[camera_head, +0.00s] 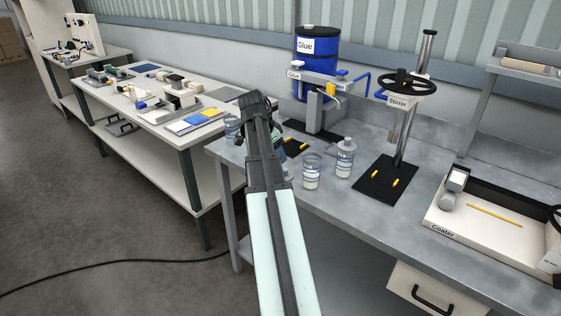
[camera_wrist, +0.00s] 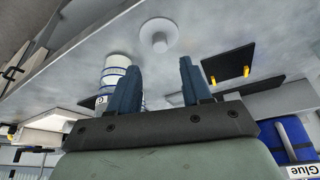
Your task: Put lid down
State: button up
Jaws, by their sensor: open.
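The lid (camera_wrist: 158,36) is a pale round disc with a central knob. In the wrist view it lies on the grey bench, just beyond my fingertips. My gripper (camera_wrist: 158,66) is open, its two dark blue fingers apart and nothing between them. A striped jar (camera_wrist: 115,68) stands partly behind the left finger. In the head view my own arm hides most of the gripper, and I cannot make out the lid. An open striped jar (camera_head: 311,173) and a capped jar (camera_head: 345,160) stand right of my arm. Another jar (camera_head: 232,127) is left of it.
The glue station with its blue drum (camera_head: 316,55) stands behind the jars. A black mat (camera_wrist: 228,64) with yellow pegs lies near the lid. The stirrer (camera_head: 398,100) and coater tray (camera_head: 492,215) are farther right. Bare bench (camera_head: 385,230) lies in front of the stirrer.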

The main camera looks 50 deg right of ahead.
jog(key=shift+v, duration=2.15)
